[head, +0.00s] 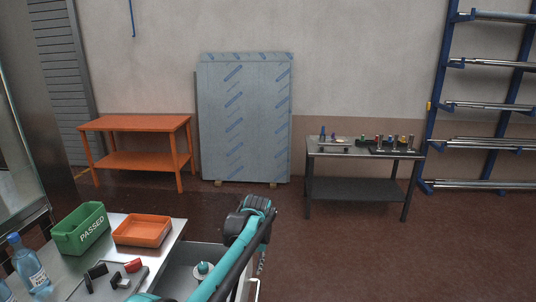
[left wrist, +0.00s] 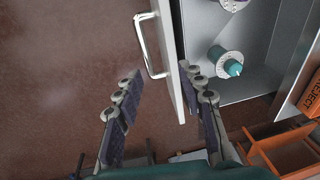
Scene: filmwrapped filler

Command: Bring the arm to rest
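My left arm (head: 238,250) crosses the head view from the bottom, its bend above the open drawer (head: 180,262). In the left wrist view my left gripper (left wrist: 160,72) has two fingers spread apart with nothing seen held between them. The drawer's white front (left wrist: 180,75) passes between the fingers in the picture; I cannot tell whether either touches it. The silver drawer handle (left wrist: 146,48) lies just beyond the fingertips. My right gripper is not in view.
A green PASSED bin (head: 80,230), an orange bin (head: 142,230), a water bottle (head: 29,270) and small red and black items stand on the near table. An orange workbench (head: 135,123), a wrapped panel (head: 245,120) and a grey table (head: 362,155) are farther back. Floor right is clear.

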